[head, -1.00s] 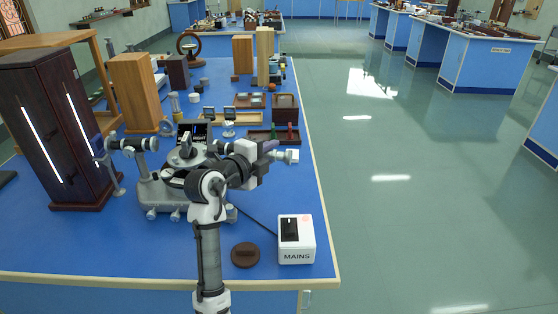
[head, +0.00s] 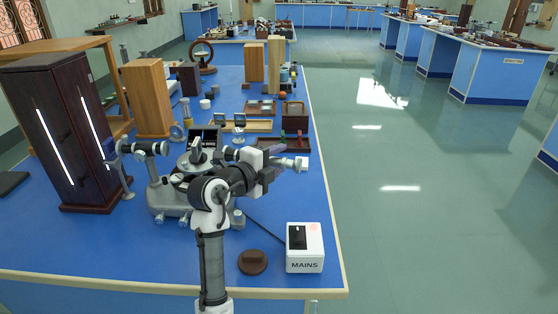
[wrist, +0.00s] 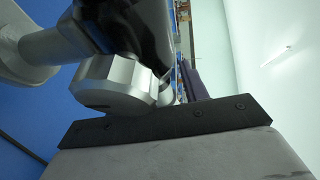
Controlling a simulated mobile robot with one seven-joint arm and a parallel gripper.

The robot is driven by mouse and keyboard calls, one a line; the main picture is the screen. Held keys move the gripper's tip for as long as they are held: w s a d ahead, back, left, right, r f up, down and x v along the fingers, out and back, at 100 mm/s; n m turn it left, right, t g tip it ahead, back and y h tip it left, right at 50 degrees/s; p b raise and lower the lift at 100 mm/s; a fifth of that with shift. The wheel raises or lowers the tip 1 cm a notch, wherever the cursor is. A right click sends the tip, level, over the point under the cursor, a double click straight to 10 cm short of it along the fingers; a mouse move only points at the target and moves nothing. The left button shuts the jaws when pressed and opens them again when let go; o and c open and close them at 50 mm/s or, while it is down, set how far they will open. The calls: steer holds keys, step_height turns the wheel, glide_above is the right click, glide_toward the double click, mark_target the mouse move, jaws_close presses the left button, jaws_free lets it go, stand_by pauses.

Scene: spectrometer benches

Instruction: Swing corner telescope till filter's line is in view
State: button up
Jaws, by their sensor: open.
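The spectrometer (head: 172,198) stands on the blue bench, with a grey base and a raised centre table. One tube (head: 150,148) points left toward the dark cabinet with bright slits. The telescope (head: 292,164) points right, and its silver end shows beyond my gripper (head: 272,164). My gripper is open, with its fingers around or beside the telescope; I cannot tell which. In the wrist view a silver cylinder (wrist: 115,85) fills the middle, close to a dark bar. A small black display (head: 204,138) behind the spectrometer shows a thin blue line and unreadable small text.
The dark cabinet (head: 70,135) stands close at the left. A white MAINS box (head: 305,247) and a brown round piece (head: 252,262) sit at the front right. Wooden blocks and trays (head: 258,125) fill the back.

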steer(key=b+v, duration=0.3)
steer(key=v, duration=1)
